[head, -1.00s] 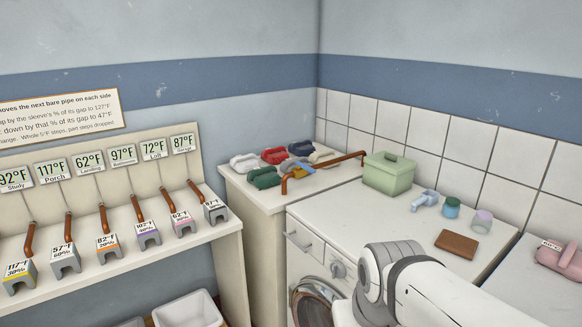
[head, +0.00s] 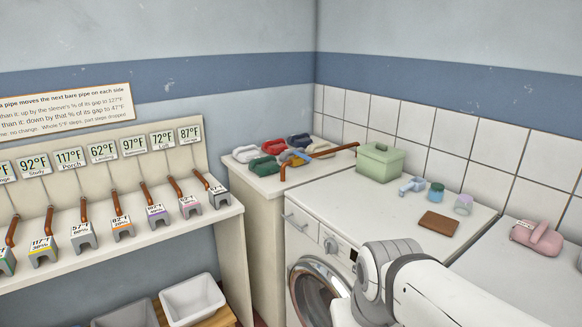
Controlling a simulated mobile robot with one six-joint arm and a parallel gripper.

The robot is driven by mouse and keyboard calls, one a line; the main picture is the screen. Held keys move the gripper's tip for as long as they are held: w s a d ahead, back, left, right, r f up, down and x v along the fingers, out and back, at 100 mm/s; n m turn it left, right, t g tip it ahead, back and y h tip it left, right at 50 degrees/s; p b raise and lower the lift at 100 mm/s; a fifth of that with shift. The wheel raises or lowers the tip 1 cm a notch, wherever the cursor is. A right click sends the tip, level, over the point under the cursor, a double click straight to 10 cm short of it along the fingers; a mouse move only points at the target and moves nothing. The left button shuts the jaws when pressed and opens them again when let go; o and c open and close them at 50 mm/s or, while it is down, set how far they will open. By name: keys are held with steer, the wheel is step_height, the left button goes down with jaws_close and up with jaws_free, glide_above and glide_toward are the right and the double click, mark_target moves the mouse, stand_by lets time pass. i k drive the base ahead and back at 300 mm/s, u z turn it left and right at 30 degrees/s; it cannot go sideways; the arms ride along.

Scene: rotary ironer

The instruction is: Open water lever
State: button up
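I cannot make out a part that is clearly the water lever. A copper pipe (head: 322,157) with bent ends lies across the counter at the back, among several coloured bundles. A small blue-grey piece (head: 293,156) sits by it, too small to identify. A light-blue object with a handle-like shape (head: 411,186) lies on the white machine top. My white arm shows at the bottom right, over the front of the machine; my gripper is outside the picture.
A washer (head: 324,235) with a round door and knob stands ahead. A green lidded box (head: 380,163), a brown block (head: 438,223) and small jars are on top. A pink object (head: 537,236) lies right. At left, a shelf (head: 150,233) carries pipes and labelled sleeves; a white bin (head: 192,299) stands below.

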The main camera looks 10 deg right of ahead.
mark_target(296, 154)
steer(key=u, duration=0.3)
steer(key=i, duration=0.85)
steer(key=z, duration=0.45)
